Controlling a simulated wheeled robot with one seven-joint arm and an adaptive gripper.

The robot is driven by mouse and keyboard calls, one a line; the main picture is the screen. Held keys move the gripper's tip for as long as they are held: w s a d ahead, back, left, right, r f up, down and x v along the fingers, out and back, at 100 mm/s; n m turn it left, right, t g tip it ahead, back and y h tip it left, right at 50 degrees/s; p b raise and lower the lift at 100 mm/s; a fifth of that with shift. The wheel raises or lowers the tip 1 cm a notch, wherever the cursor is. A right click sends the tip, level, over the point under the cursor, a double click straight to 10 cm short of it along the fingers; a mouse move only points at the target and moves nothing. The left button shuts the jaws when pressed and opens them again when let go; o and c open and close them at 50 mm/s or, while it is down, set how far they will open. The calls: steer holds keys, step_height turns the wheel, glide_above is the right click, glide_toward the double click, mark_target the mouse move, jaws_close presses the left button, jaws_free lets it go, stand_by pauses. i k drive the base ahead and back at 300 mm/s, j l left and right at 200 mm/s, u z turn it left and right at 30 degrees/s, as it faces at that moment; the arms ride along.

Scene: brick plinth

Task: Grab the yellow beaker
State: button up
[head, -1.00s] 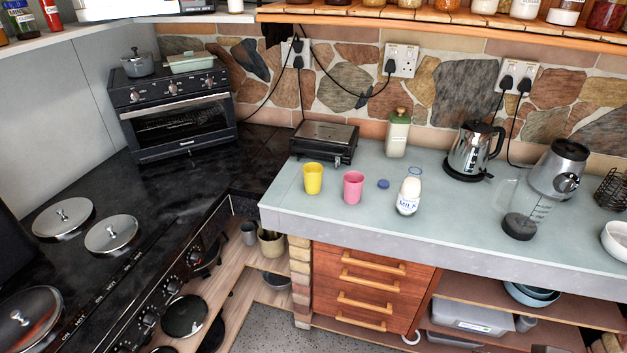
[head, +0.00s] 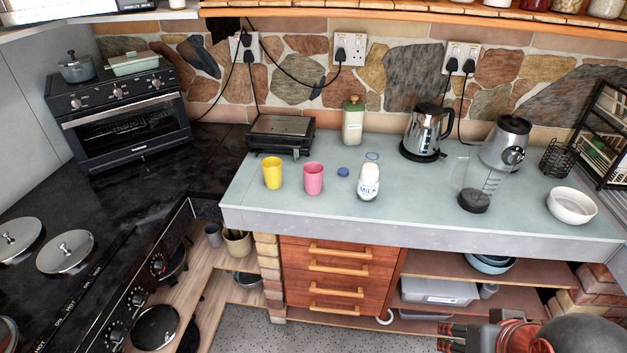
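The yellow beaker (head: 272,173) stands upright on the pale blue-green counter (head: 420,205), near its left end. A pink beaker (head: 313,178) stands just to its right, apart from it. My gripper (head: 446,338) shows partly at the bottom right edge of the head view, low in front of the counter and well away from the yellow beaker. Its fingers are dark and cut by the frame's lower edge, so I cannot tell whether they are open or shut.
A black grill (head: 281,135) stands behind the yellow beaker. A kettle (head: 425,131), a blender jug (head: 477,190) and a white bowl (head: 571,205) stand farther right. The counter's front strip is clear.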

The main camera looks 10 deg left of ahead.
mark_target(272, 166)
steer(key=j+z, duration=0.15)
steer(key=j, duration=0.6)
steer(key=i+j+z, duration=0.1)
steer(key=j, duration=0.45)
steer(key=i+j+z, duration=0.1)
steer(key=j, duration=0.5)
steer(key=j+z, duration=0.1)
steer(key=j, duration=0.45)
steer(key=i+j, duration=0.1)
steer(key=i, duration=0.05)
